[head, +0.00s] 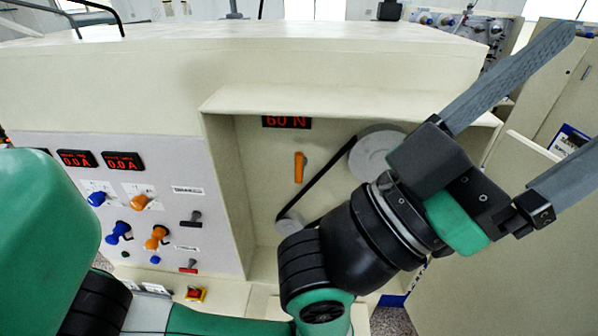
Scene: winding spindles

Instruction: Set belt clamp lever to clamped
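An orange lever (299,168), which looks like the belt clamp lever, stands about upright on the back wall of a recess in the cream machine. A black belt (325,181) runs diagonally beside it, between a large grey pulley (375,152) and a small lower pulley (290,223). My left gripper (572,108) is open and empty, with its long grey fingers wide apart. It is to the right of the lever, well apart from it, pointing to the upper right. Its wrist hides part of the recess and the large pulley. My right gripper is not in view.
A red display (286,122) above the lever reads 60 N. A panel (213,235) to the left carries blue and orange knobs, two small levers and red displays. A red and yellow switch (195,294) sits below it. The recess has side walls and an overhanging top edge.

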